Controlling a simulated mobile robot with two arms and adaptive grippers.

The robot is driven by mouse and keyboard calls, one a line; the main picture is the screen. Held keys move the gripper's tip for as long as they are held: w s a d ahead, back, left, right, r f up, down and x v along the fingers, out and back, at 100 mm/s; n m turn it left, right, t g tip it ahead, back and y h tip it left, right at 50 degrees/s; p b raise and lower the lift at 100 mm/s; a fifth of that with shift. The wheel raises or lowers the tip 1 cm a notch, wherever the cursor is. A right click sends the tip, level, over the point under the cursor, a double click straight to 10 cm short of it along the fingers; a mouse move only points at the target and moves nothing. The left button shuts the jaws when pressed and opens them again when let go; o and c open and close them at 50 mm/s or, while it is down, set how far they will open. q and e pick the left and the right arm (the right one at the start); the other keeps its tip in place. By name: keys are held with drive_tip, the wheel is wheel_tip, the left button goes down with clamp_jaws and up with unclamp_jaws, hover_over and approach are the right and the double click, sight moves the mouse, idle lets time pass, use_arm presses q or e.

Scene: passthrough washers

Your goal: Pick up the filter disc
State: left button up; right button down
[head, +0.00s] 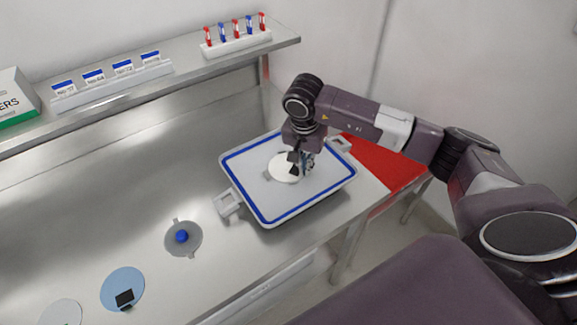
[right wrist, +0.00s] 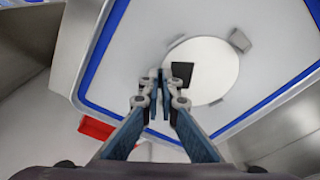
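A white disc (right wrist: 205,58) with a black square tab (right wrist: 184,75) lies over the blue-rimmed tray, and I take it for the filter disc. In the head view the white disc (head: 282,169) shows near the tray's middle, partly hidden by my right gripper (head: 301,163). My right gripper also shows in the right wrist view (right wrist: 166,78), its two fingertips close together at the black tab. The right fingertip overlaps the tab in that picture; whether the fingers pinch it cannot be told. My left gripper is not in view.
The tray (head: 266,222) has grey side handles and sits near a red area (head: 378,163). On the bench are a grey disc with a blue knob (head: 182,237), a light-blue disc (head: 115,285) and a pale disc (head: 60,314). A shelf (head: 186,77) bears vials and labelled boxes.

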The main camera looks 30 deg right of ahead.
idle(0.4)
wheel_tip(320, 180, up, 20)
drive_tip(key=b, duration=0.3)
idle(0.5)
